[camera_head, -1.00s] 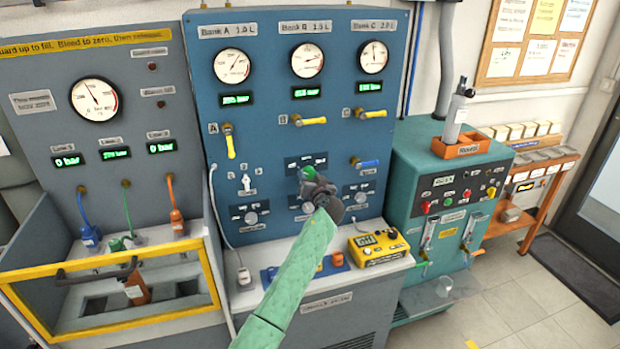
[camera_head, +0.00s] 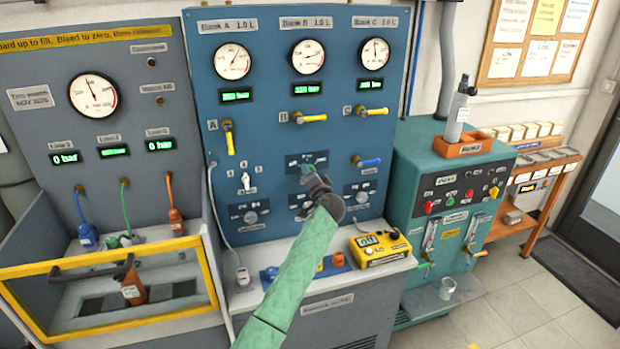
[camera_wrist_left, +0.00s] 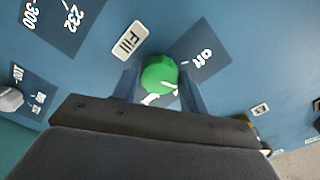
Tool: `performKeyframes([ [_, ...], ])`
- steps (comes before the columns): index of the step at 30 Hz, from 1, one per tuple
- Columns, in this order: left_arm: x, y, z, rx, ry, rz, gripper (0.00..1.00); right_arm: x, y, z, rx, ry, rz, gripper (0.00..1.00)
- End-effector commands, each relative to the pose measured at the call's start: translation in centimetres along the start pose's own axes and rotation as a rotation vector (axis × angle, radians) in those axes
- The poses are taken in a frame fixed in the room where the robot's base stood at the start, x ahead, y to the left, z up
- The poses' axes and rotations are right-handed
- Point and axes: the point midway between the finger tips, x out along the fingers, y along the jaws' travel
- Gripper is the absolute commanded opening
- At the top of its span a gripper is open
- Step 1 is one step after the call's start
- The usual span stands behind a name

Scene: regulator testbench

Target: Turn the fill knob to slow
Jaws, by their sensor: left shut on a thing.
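The green fill knob (camera_wrist_left: 158,75) sits on the dark blue panel between the two fingers of my left gripper (camera_wrist_left: 160,88), which is shut on it. A "Fill" label (camera_wrist_left: 130,40) is at its upper left and an "off" mark (camera_wrist_left: 202,58) to its right. Another white mark lies partly hidden below the knob, and I cannot read it or tell the knob's exact setting. In the head view my left gripper (camera_head: 312,178) covers most of the knob in the middle of the blue panel (camera_head: 285,140). My right gripper is not in view.
Yellow-handled valves (camera_head: 310,120) and a blue-handled valve (camera_head: 368,162) stick out around the panel. A yellow meter (camera_head: 382,248) stands on the ledge below. A filling bay with a yellow frame (camera_head: 120,265) is at left, a teal cabinet (camera_head: 430,165) at right.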

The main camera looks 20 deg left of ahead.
Motion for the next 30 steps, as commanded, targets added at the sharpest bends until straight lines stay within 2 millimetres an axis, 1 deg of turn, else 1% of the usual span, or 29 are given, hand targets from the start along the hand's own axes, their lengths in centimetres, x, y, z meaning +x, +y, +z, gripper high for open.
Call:
performKeyframes([
  [6, 0.0, -0.1, -0.1, 0.165, 0.001, 0.000, 0.20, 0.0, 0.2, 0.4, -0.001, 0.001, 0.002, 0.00],
  [15, 0.0, -0.1, -0.2, 0.312, 0.001, 0.000, 0.20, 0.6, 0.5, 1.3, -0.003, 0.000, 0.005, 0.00],
  [25, 0.0, -0.1, -0.2, 0.359, 0.002, 0.000, 0.20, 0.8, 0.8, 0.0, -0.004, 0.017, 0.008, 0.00],
  [30, 0.0, -0.1, -0.2, 0.360, 0.002, 0.000, 0.20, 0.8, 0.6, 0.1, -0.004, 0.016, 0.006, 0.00],
])
